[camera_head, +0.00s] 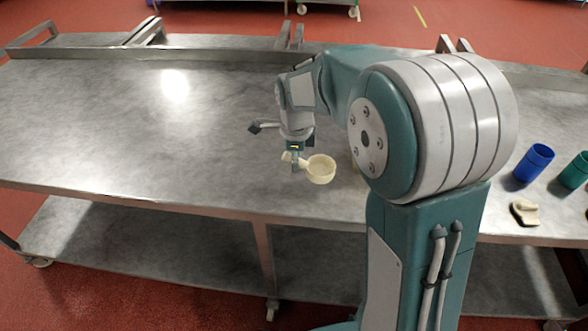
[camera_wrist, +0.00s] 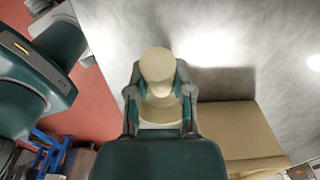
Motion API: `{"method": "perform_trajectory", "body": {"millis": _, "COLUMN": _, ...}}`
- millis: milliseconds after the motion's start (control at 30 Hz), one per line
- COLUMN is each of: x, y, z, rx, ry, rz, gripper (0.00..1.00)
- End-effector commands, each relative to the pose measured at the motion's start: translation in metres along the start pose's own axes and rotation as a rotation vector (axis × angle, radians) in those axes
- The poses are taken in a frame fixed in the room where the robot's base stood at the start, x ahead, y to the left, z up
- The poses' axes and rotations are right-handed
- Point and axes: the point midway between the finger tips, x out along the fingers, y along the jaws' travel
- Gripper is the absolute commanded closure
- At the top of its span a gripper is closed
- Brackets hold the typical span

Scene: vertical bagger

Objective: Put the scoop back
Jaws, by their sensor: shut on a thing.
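The scoop (camera_head: 321,169) is cream, with a round open cup at the right end of a short handle. My gripper (camera_head: 295,160) is shut on the scoop's handle, near the middle of the front part of the metal table. In the wrist view, the scoop's pale handle end (camera_wrist: 157,65) shows between the two fingers of my gripper (camera_wrist: 160,90). The scoop's cup is mostly hidden there. I cannot tell how far the scoop is above the table.
The metal table (camera_head: 120,120) is clear on the left. A tan box-like thing (camera_wrist: 238,130) lies right of my gripper in the wrist view. A blue cup (camera_head: 533,163), a green cup (camera_head: 575,172) and a small beige object (camera_head: 525,212) stand at the right.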

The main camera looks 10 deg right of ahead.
Motion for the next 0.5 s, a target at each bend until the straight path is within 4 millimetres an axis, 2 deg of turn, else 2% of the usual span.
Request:
{"method": "perform_trajectory", "body": {"millis": 67, "x": 0.008, "y": -0.002, "z": 0.006, "rx": -0.003, "ry": 0.001, "rz": 0.003, "gripper": 1.00}}
{"method": "perform_trajectory", "body": {"millis": 233, "x": 0.034, "y": -0.001, "z": 0.005, "rx": -0.001, "ry": 0.002, "rz": 0.004, "gripper": 1.00}}
{"method": "perform_trajectory", "body": {"millis": 500, "x": 0.038, "y": -0.002, "z": 0.005, "rx": -0.001, "ry": 0.000, "rz": 0.000, "gripper": 1.00}}
